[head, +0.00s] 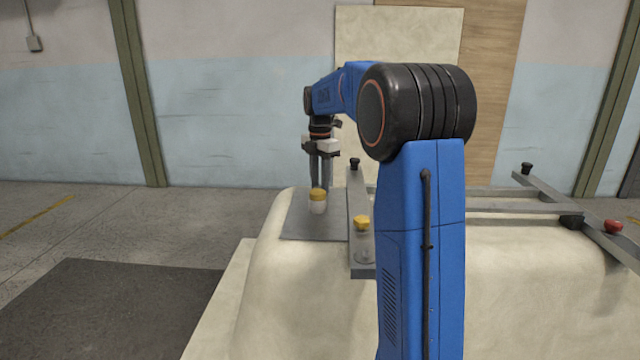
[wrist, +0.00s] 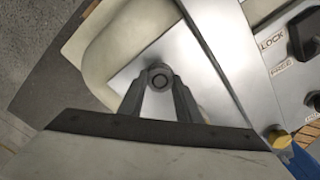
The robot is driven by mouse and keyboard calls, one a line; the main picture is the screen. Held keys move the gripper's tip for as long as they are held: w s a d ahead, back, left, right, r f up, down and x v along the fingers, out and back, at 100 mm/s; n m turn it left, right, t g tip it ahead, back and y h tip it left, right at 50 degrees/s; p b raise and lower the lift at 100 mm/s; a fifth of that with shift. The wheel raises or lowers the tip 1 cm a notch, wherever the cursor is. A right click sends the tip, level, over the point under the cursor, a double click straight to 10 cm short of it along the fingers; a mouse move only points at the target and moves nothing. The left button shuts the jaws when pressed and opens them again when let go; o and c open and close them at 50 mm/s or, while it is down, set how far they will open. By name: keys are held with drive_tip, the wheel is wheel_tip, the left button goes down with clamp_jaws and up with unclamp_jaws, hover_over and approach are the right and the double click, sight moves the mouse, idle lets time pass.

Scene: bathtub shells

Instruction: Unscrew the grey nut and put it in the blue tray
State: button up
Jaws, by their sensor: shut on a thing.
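In the wrist view, a round grey nut (wrist: 159,77) with a dark ring in its face sits between the fingertips of my gripper (wrist: 159,84). The fingers are shut on it, over a pale metal plate (wrist: 128,75). I cannot tell whether the nut is still touching the plate. No blue tray can be made out in either view.
A second yellow knob (head: 362,223) is by the metal bar (head: 358,190) to the right. A frame with a red knob (head: 613,226) lies farther right on the cream shell (head: 520,290).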

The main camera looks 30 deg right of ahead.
drive_tip(key=n, duration=0.4)
drive_tip(key=shift+n, duration=0.3)
drive_tip(key=o, duration=1.2)
drive_tip(key=shift+c, duration=0.7)
drive_tip(key=m, duration=1.3)
drive_tip(key=c, duration=1.1)
